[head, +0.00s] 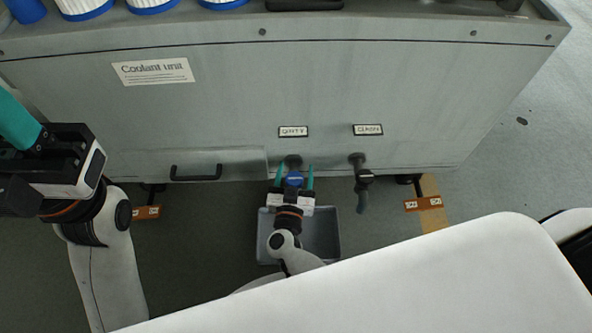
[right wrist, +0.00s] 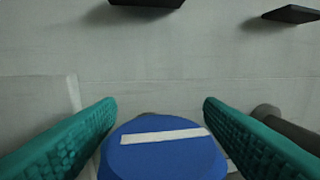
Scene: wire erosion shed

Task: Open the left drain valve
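The left drain valve (head: 294,161) sticks out low on the grey cabinet front under a label reading "DIRTY". Its round blue knob (head: 294,179) has a white stripe, which lies nearly level in the right wrist view (right wrist: 165,152). My right gripper (head: 296,172) is open, with one teal finger on each side of the knob; I cannot tell whether they touch it. The right valve (head: 358,165), under a "CLEAN" label, has its dark handle hanging down. My left gripper (head: 18,120) is at the far left, away from the valves; its fingertips are not clearly shown.
A grey tray (head: 330,240) stands on the floor below the left valve, partly hidden by my right arm. A drawer front with a black handle (head: 196,174) is left of the valve. The "Coolant unit" cabinet (head: 235,100) fills the front. Open floor lies at the right.

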